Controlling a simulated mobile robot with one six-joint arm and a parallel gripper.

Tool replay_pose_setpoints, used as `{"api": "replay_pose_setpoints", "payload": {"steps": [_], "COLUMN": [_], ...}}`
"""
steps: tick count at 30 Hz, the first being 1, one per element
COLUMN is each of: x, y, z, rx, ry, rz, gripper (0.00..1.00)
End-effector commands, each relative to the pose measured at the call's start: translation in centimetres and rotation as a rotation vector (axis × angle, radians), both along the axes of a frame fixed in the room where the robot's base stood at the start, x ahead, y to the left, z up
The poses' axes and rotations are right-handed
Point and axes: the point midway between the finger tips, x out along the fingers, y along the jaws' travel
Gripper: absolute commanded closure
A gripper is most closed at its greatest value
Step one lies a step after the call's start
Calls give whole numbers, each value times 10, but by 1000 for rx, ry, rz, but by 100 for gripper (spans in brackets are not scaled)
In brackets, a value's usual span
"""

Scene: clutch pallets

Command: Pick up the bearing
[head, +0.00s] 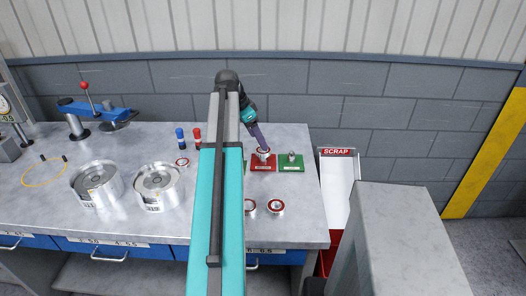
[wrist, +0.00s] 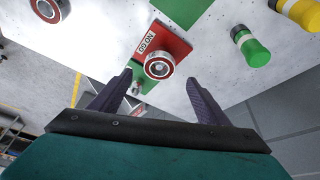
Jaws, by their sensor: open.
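A ring-shaped bearing (head: 264,154) with a red ring on its face sits on a red pad (head: 258,167) on the bench. In the wrist view this bearing (wrist: 159,66) shows between and just beyond my fingertips, on the red pad (wrist: 178,46). My gripper (head: 263,146) points down over it in the head view. In the wrist view my gripper (wrist: 160,77) has its two purple fingers spread wide, with nothing held. Whether the fingers reach down beside the bearing is not clear.
Similar rings (head: 276,207) lie near the bench's front edge. A green pad (head: 291,167) with a small metal part is right of the red pad. Green (wrist: 250,46) and yellow (wrist: 300,12) cylinders stand nearby. A scrap bin (head: 337,180) stands beside the bench.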

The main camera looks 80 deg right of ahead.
Motion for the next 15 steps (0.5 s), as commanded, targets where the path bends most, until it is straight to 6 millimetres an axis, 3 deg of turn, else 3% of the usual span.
{"api": "replay_pose_setpoints", "payload": {"steps": [8,15], "x": [-1,-6], "y": [0,-2], "z": [-3,-20], "rx": [2,3], "ry": [0,1], "rz": [1,1], "gripper": [30,30]}}
